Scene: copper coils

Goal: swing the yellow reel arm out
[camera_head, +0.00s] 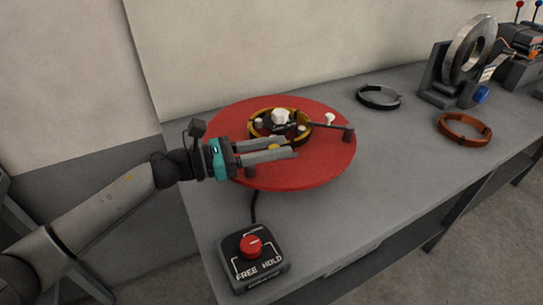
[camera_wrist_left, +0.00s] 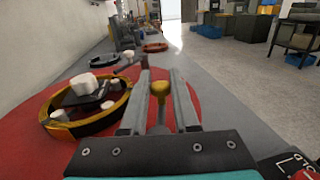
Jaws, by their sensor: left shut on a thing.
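The red round turntable (camera_head: 325,165) lies on the grey bench, with a yellow-and-black ring (camera_head: 261,117) and a white knob (camera_head: 281,117) at its middle. My left gripper (camera_head: 292,148) reaches in from the left, low over the red disc. Its two fingers are shut on a small yellow knob (camera_head: 273,147), which seems to belong to the yellow reel arm. In the left wrist view the yellow knob (camera_wrist_left: 161,88) stands between the fingers, beside the ring (camera_wrist_left: 62,130). The rest of the reel arm is hidden by the gripper. My right gripper is out of view.
A dark arm (camera_head: 330,127) with a white knob (camera_head: 329,118) extends to the disc's right rim. A control box (camera_head: 265,275) with a red knob sits in front. A black coil (camera_head: 378,97), a copper coil (camera_head: 463,129) and a metal ring stand (camera_head: 468,55) are at right.

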